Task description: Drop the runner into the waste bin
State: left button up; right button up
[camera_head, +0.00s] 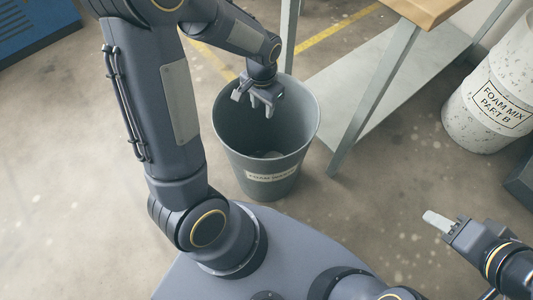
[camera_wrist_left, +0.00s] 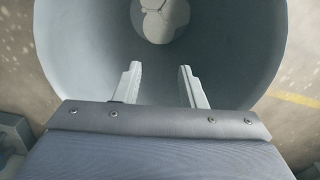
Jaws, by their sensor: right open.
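The waste bin (camera_head: 228,150) is a grey round tub with a label on its front, standing upright on the floor. My left gripper (camera_head: 262,106) hangs over the bin's mouth, pointing down. In the left wrist view the two fingers of my left gripper (camera_wrist_left: 160,70) are apart with nothing between them, and the bin wall (camera_wrist_left: 85,50) is around them. Pale pieces (camera_wrist_left: 160,18) lie on the bin's bottom; I cannot tell whether one is the runner. My right gripper (camera_head: 440,222) is open and empty at the lower right, away from the bin.
A table with a wooden top (camera_head: 425,8) and a pale lower shelf (camera_head: 345,85) stands just right of the bin, its leg close to the rim. A speckled white drum (camera_head: 485,105) stands at the right. A blue unit (camera_head: 35,28) is at the top left.

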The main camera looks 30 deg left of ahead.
pick_arm(q)
notch_tip(320, 180, up, 8)
jog(key=p, duration=0.3)
dwell(0.5)
jog(key=s+d+r+n+t+h, duration=0.25)
jog(key=s+r, duration=0.25)
jog(key=s, duration=0.4)
jog(key=s+d+r+n+t+h, duration=0.1)
jog(key=s+d+r+n+t, duration=0.15)
jog(key=s+r, duration=0.4)
notch_tip(320, 180, up, 25)
jog(key=s+p, duration=0.1)
jog(key=p, duration=2.5)
jog(key=shift+s+a+m+t, duration=0.25)
jog(key=shift+a+m+t, duration=0.05)
jog(key=shift+m, duration=0.1)
